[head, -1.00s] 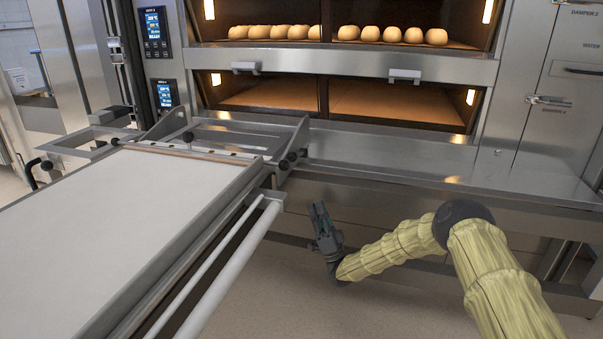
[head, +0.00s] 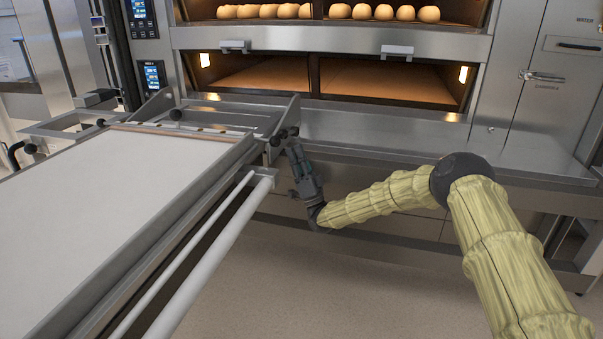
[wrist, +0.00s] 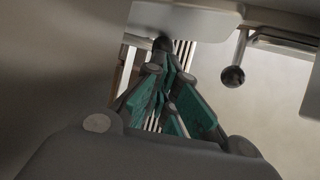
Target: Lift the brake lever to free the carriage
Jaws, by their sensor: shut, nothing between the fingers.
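My gripper (head: 295,152) is shut and empty, tilted up at the right front corner of the loader carriage (head: 100,190). Its tips are close below two black ball knobs (head: 281,135) at that corner; I cannot tell whether they touch. In the wrist view the green-padded fingers (wrist: 163,68) point at a dark ball (wrist: 162,44), close to their tips. A second black ball on a thin metal rod (wrist: 232,77) hangs to their right, clear of the fingers. Which knob belongs to the brake lever is not clear.
The steel oven ledge (head: 400,150) runs behind my gripper. White rails (head: 205,255) run along the carriage's right side, left of my arm. The lower oven deck (head: 385,80) is empty; the upper holds several loaves (head: 385,12). The floor in front is free.

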